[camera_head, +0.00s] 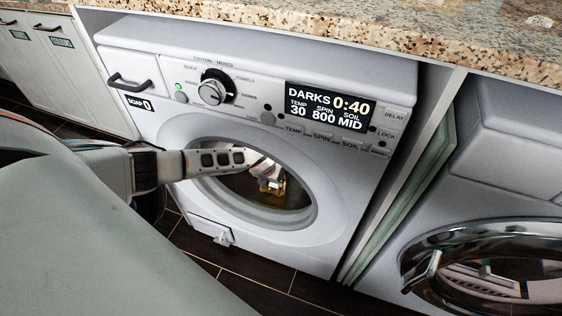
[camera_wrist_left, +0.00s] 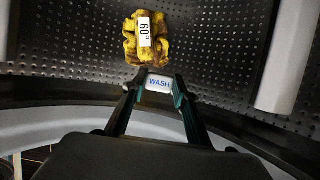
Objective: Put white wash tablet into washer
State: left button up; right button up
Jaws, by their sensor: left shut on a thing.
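The white washer (camera_head: 345,190) stands in the middle of the head view, its round front opening uncovered. My left arm reaches through that opening. My left gripper (camera_wrist_left: 159,90) is inside the perforated metal drum (camera_wrist_left: 215,60), shut on a white tablet (camera_wrist_left: 159,82) marked WASH. The tablet sits between the fingertips, in front of a yellow-brown cloth (camera_wrist_left: 131,48) with a white 60° tag. I cannot tell whether the tablet touches the cloth. In the head view the gripper (camera_head: 266,171) is partly shaded and the tablet is hard to make out. My right gripper is not in view.
A drum paddle (camera_wrist_left: 290,55) juts out at the right of the wrist view. A second machine with a chrome door (camera_head: 480,232) stands at the right. A speckled countertop (camera_head: 400,35) runs above the washer.

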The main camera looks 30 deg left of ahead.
pick_arm(q)
jog(key=f+b, duration=0.1)
jog(key=f, duration=0.2)
jog(key=f+b, duration=0.1)
jog(key=f, duration=0.2)
jog(key=s+f+b, duration=0.1)
jog(key=f+b, duration=0.1)
jog(key=f, duration=0.1)
jog(key=shift+f, duration=0.4)
jog(key=shift+w+f, duration=0.25)
jog(key=shift+w, duration=0.1)
jog(key=shift+w+r, duration=0.1)
jog(key=shift+r, duration=0.1)
jog(key=shift+f, duration=0.55)
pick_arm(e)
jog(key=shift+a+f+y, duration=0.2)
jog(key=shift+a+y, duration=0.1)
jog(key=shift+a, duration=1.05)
